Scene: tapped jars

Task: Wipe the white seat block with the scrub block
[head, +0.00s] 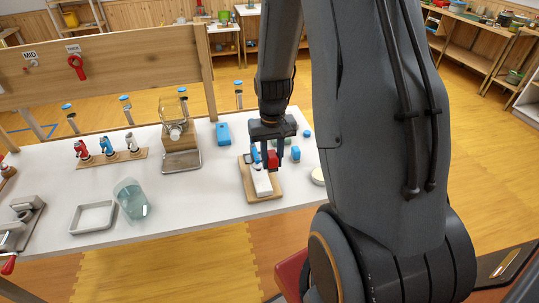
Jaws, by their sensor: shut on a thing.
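The white seat block (262,184) lies on a wooden board (276,196) at the right part of the white table. My gripper (271,164) points down over the back part of the white block. It is shut on a small red block (273,159), which I take to be the scrub block. The red block is at or just above the top of the white block; I cannot tell whether they touch. A blue part (255,156) shows beside the left finger. My gripper hides part of the board's far end.
A blue block (222,133) lies left of the board; a small blue piece (296,153) and a pale round dish (318,176) are right.

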